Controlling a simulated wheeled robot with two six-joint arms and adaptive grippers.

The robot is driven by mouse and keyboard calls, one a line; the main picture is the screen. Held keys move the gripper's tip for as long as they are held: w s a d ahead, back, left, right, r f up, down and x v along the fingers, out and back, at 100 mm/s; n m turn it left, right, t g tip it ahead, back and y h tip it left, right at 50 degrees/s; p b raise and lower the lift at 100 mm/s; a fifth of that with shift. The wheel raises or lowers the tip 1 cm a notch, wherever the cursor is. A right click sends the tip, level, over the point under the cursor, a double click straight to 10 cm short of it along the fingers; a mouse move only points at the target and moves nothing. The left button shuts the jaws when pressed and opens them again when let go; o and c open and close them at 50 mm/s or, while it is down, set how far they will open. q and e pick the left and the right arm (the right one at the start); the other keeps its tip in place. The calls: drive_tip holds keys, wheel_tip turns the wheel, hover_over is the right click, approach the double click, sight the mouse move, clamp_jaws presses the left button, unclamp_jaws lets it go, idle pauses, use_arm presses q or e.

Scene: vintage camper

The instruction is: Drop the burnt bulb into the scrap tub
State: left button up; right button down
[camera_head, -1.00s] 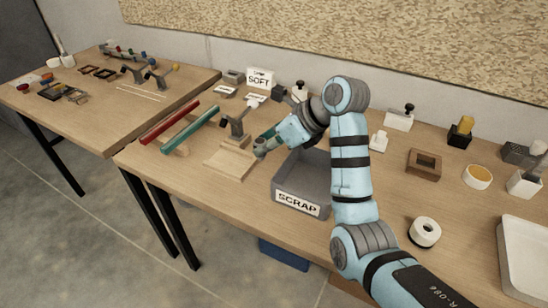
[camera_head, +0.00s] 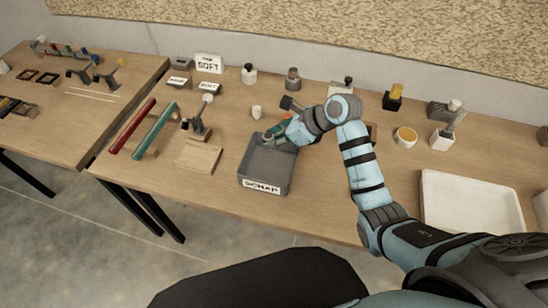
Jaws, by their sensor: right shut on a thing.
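The scrap tub (camera_head: 263,187) is a grey open box with a white label reading SCRAP on its front, in the middle of the workbench. My right gripper (camera_head: 270,139) is over the back part of the tub's opening, at about rim height. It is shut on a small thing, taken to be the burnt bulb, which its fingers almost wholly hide. I cannot tell whether it touches the tub. My left gripper is not in view.
A wooden block with a dark clamp (camera_head: 197,127) stands left of the tub, beside red and green bars (camera_head: 153,131). A small white cup (camera_head: 256,112) is behind the tub. A white tray (camera_head: 470,203) lies at right. Bench space in front of that tray's left side is partly covered by my arm.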

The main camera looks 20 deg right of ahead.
wheel_tip(320, 180, down, 8)
drive_tip(key=shift+s+r+b, duration=0.1)
drive_tip(key=shift+b, duration=0.7)
drive_tip(key=shift+f, duration=0.4)
drive_tip(key=shift+f+p, duration=0.25)
drive_tip(key=shift+p, duration=0.05)
drive_tip(key=c, duration=1.3)
unclamp_jaws()
